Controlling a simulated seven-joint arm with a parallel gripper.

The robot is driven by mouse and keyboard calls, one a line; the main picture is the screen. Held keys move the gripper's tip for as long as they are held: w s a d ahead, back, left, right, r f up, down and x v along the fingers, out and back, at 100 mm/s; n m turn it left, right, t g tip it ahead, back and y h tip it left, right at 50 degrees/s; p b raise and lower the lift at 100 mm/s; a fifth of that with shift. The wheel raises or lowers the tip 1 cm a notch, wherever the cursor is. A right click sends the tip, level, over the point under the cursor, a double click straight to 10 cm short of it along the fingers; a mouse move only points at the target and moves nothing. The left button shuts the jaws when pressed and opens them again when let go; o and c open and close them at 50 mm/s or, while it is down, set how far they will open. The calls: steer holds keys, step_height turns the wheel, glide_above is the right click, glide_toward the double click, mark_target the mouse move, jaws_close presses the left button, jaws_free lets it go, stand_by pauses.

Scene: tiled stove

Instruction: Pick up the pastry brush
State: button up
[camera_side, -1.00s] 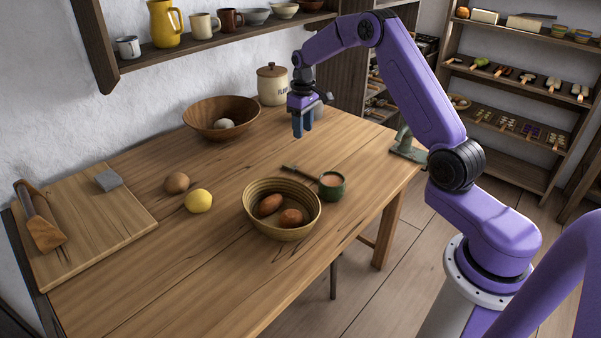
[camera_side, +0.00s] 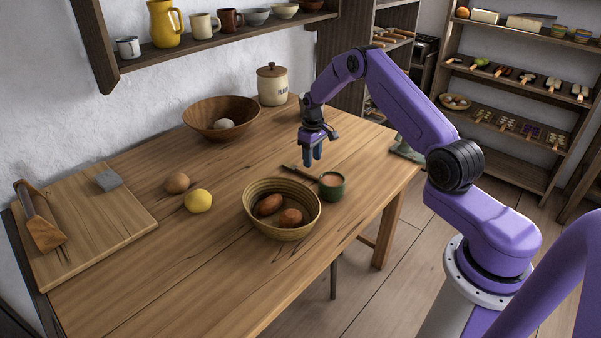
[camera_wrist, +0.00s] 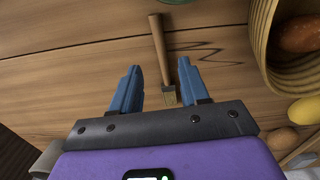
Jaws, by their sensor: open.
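The pastry brush (camera_side: 300,172) lies on the wooden table, its handle end close to the green cup. In the wrist view the brush (camera_wrist: 161,50) has a brown wooden handle running up the picture and a pale bristle end towards me. My gripper (camera_side: 313,163) is open, pointing down just behind and above the brush in the side view. In the wrist view my gripper's blue fingers (camera_wrist: 158,66) stand on either side of the brush's lower part, with nothing held. I cannot tell the exact height of the fingertips above the table.
The green cup (camera_side: 332,186) stands at the brush's right end. A ribbed bowl (camera_side: 282,232) with brown items sits in front. A lemon (camera_side: 199,201), a brown egg-like item (camera_side: 176,183) and a wooden bowl (camera_side: 196,125) are farther left.

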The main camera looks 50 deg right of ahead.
mark_target(313, 176)
steer(key=shift+s+a+f, duration=0.1)
steer(key=shift+s+f, duration=0.05)
steer(key=shift+f, duration=1.35)
steer(key=shift+s+f, duration=0.15)
steer(key=shift+f, duration=1.35)
jaws_close()
